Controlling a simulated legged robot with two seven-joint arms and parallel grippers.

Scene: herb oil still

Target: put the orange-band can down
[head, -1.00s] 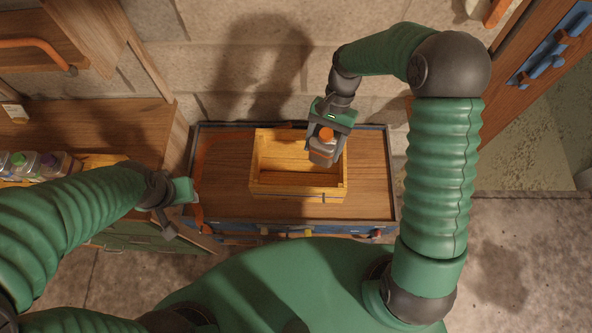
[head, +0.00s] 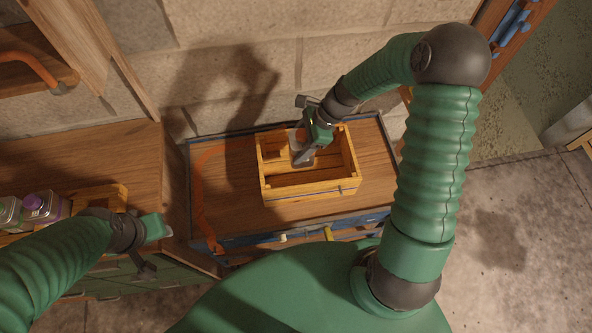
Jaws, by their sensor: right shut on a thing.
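My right gripper (head: 303,158) reaches down into a wooden crate (head: 312,190) and is shut on the can (head: 296,147). Only a pale greyish part of the can shows, and its orange part is hidden by the gripper. The can is inside the crate's outline, toward the back left. I cannot tell whether it touches the crate floor. My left gripper (head: 156,228) is at the lower left, away from the crate. Its fingers do not show clearly.
The crate stands on a wood-topped cart (head: 225,190) with an orange hose or cord (head: 203,172) along its left. At the left, a wooden bench (head: 75,150) holds a purple-topped bottle (head: 38,207) and a small wooden tray (head: 100,193). The crate's right part looks empty.

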